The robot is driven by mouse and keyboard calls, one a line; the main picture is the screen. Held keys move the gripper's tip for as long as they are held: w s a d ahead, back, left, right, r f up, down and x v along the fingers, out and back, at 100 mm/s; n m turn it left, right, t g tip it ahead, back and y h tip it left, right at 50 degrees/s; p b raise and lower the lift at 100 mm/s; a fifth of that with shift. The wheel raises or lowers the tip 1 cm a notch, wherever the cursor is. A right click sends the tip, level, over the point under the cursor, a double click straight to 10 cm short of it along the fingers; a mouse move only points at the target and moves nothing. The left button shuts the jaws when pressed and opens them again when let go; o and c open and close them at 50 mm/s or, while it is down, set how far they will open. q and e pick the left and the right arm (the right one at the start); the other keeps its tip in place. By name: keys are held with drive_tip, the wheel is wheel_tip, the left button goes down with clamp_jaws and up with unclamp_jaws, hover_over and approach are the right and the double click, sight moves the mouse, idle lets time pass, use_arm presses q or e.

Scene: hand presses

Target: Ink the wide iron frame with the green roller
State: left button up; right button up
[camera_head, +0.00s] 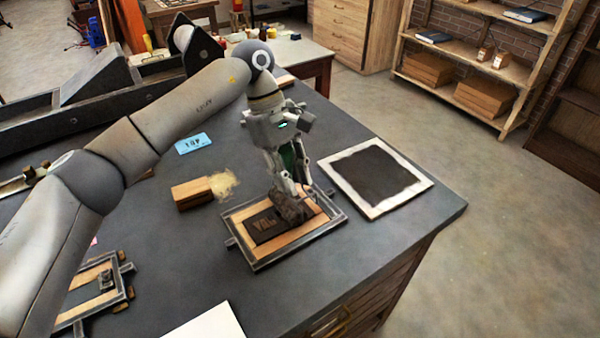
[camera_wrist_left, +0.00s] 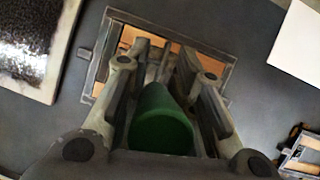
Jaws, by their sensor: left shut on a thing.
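The wide iron frame (camera_head: 300,243) lies flat on the dark bench, with pale wood inside around a dark block of raised letters (camera_head: 265,226). It also shows in the left wrist view (camera_wrist_left: 86,75). My left gripper (camera_head: 296,188) is shut on the green handle of the roller (camera_wrist_left: 162,122) and points down over the frame. The roller's dark drum (camera_head: 292,208) is at the right part of the letter block; I cannot tell whether it touches. The drum is mostly hidden by the fingers in the left wrist view. My right gripper is not in view.
A pale-edged slab with dark ink (camera_head: 402,207) lies right of the frame. A wooden brush (camera_head: 190,195), a blue card (camera_head: 193,143), white paper (camera_head: 212,325) and a smaller iron frame (camera_head: 125,268) lie to the left and front. The bench's right edge is near the slab.

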use_arm(q)
drive_tip(key=shift+s+a+b, duration=1.6)
drive_tip(key=shift+s+a, duration=0.8)
drive_tip(key=shift+a, duration=1.05)
drive_tip(key=shift+w+d, duration=0.75)
drive_tip(key=shift+d, duration=0.35)
drive_tip(key=shift+w+d, duration=0.75)
drive_tip(key=shift+d, duration=0.4)
drive_tip(key=shift+w+d, duration=0.75)
drive_tip(key=shift+d, duration=0.35)
drive_tip(key=shift+r+b, duration=0.1)
drive_tip(key=shift+b, duration=0.4)
drive_tip(key=shift+s+a+b, duration=0.35)
drive_tip(key=shift+a+b, duration=0.05)
drive_tip(key=shift+a, duration=0.2)
drive_tip(key=s+a+b, duration=0.2)
drive_tip(key=s+a, duration=0.1)
drive_tip(key=a, duration=0.2)
drive_tip(key=shift+s+a+b, duration=0.25)
drive_tip(key=shift+s+b, duration=0.1)
drive_tip(key=shift+s, duration=0.05)
